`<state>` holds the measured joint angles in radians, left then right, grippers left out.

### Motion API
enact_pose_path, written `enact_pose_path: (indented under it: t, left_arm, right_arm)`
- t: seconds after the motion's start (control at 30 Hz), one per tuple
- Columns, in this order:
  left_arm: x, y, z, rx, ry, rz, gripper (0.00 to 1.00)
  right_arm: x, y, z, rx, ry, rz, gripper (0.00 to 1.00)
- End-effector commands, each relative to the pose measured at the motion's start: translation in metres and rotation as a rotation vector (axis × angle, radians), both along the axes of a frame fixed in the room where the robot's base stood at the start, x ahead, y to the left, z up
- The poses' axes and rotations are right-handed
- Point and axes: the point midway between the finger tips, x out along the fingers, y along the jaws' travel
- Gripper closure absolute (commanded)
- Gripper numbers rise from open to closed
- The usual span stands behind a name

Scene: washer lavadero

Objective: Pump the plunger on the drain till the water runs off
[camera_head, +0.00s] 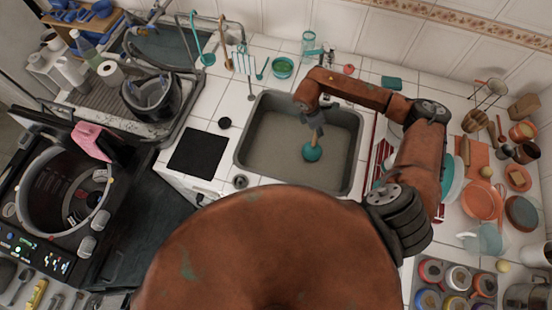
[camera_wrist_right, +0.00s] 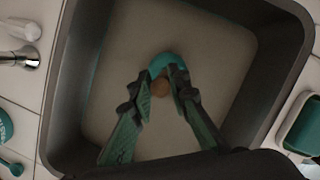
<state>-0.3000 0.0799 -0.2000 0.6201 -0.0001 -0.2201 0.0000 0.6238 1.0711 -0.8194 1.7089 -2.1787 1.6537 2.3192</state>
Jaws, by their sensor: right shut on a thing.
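The grey sink (camera_head: 354,122) is set in the white tiled counter and holds murky greyish water (camera_head: 268,140). The plunger (camera_head: 312,152) has a teal cup and a wooden handle, and it stands in the right half of the basin. My right gripper (camera_head: 317,128) reaches down into the sink and is shut on the plunger's handle. In the right wrist view the fingers (camera_wrist_right: 163,82) close around the handle, with part of the teal cup (camera_wrist_right: 168,62) showing beyond them. The drain is hidden. My left gripper is not in view.
A black mat (camera_head: 198,152) lies left of the sink. Dishes (camera_head: 482,200) crowd the right counter, and an open washer (camera_head: 62,190) stands at far left.

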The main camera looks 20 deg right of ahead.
Motion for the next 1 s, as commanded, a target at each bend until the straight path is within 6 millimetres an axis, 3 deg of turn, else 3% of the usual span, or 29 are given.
enact_pose_path:
  t: [1.0]
  left_arm:
    - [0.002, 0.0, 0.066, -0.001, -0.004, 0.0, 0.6]
  right_arm:
    - [0.0, 0.0, 0.12, 0.0, -0.002, 0.001, 1.0]
